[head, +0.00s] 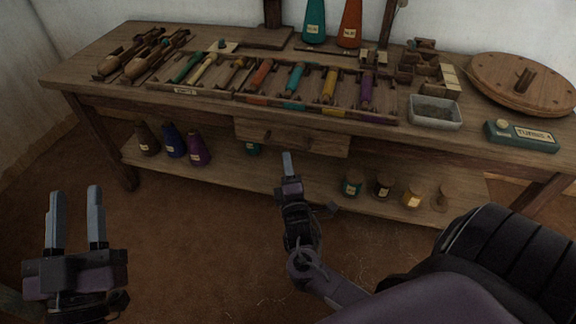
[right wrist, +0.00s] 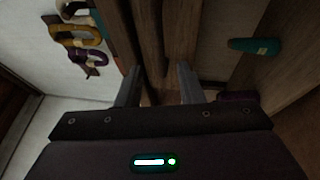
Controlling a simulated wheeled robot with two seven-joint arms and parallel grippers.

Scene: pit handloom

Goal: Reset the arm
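My left gripper (head: 76,220) is at the lower left in the head view, its two fingers upright, apart and with nothing between them. It is over the floor in front of the bench. My right gripper (head: 288,165) is in the middle of the head view, in front of the bench's drawer and seen nearly edge-on. In the right wrist view its two fingers (right wrist: 158,88) stand wide apart. No held object shows between them; brown wooden parts lie beyond.
A wooden workbench (head: 85,83) carries a rack of coloured tools, a metal tray (head: 435,112), a teal box (head: 521,136) and a round wooden disc (head: 525,84). A drawer (head: 292,138) and a lower shelf (head: 315,178) with cones and spools are below. Floor in front is clear.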

